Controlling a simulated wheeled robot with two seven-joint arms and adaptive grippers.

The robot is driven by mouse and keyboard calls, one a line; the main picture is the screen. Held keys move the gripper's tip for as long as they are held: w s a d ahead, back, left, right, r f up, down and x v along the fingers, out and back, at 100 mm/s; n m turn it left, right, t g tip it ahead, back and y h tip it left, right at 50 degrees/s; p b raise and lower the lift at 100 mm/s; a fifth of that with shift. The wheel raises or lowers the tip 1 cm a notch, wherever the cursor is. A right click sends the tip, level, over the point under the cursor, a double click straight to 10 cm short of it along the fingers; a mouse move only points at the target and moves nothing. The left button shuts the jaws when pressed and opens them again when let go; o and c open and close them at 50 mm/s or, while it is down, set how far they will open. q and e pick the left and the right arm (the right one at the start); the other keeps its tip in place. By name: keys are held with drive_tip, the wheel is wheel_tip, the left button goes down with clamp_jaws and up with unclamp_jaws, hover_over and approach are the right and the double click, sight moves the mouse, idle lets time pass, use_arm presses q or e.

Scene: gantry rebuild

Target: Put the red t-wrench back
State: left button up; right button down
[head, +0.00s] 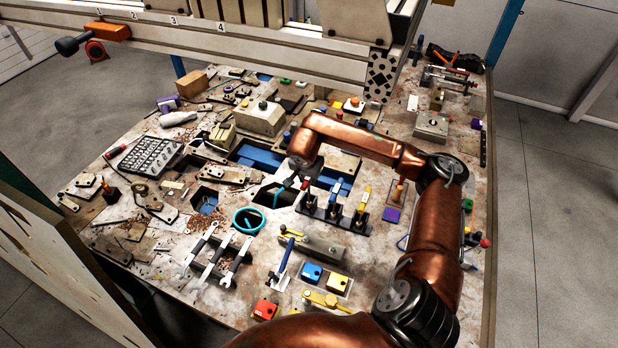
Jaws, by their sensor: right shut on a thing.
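The red t-wrench (306,184) shows as a small red handle at the left end of a black rack (323,215). My right gripper (291,186) reaches down from the copper arm and is shut on the red t-wrench. The wrench's lower part is close to the rack's left position; I cannot tell whether it is seated or just above. A blue-handled tool (335,190) and a yellow-handled tool (365,193) stand upright in the same rack, to the right. My left gripper is not in view.
The worktable (190,270) is crowded. A teal ring (248,220) and several open-end wrenches (212,257) lie left of the rack. A gantry beam (270,62) crosses the back.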

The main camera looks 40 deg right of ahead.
drive_tip(key=shift+f+b, duration=0.65)
drive_tip(key=shift+f, duration=0.2)
idle(0.4)
drive_tip(key=c, duration=1.8)
unclamp_jaws()
drive_tip(key=v, duration=1.2)
